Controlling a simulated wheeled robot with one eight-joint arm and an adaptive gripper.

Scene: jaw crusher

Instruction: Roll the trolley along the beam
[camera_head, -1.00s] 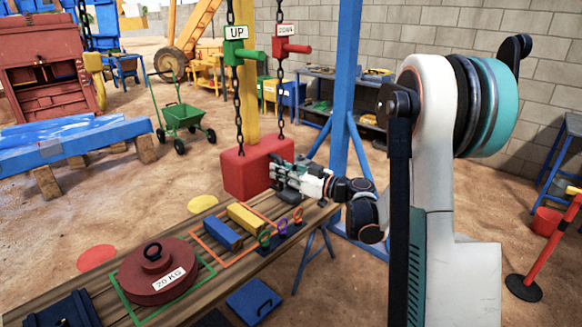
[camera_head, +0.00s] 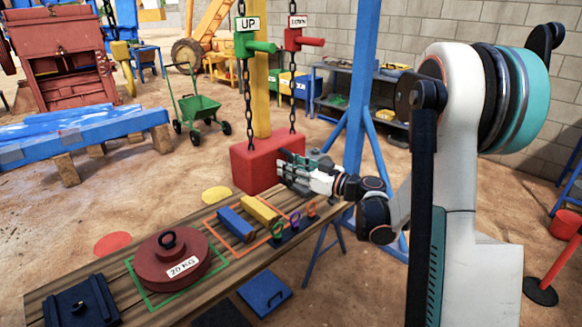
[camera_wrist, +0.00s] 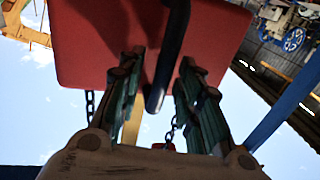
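A red block (camera_head: 252,164) stands or hangs at the far end of the wooden bench, beside the two chains. My gripper (camera_head: 286,168) is at its right side. In the wrist view the red block (camera_wrist: 110,40) fills the upper middle, and a dark rounded bar (camera_wrist: 165,65) juts from it. My gripper's two fingers (camera_wrist: 162,75) stand apart on either side of this bar, with gaps showing. The chains carry a green UP handle (camera_head: 250,43) and a red DOWN handle (camera_head: 297,40). The overhead beam and the trolley are not clearly identifiable in the views.
The bench (camera_head: 238,270) holds a 20 KG weight (camera_head: 172,258), blue and yellow bars and coloured shackles. A blue post (camera_head: 360,80) rises close behind my arm. A green cart (camera_head: 200,108) stands behind on open sandy floor; a red stanchion (camera_head: 541,290) is at right.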

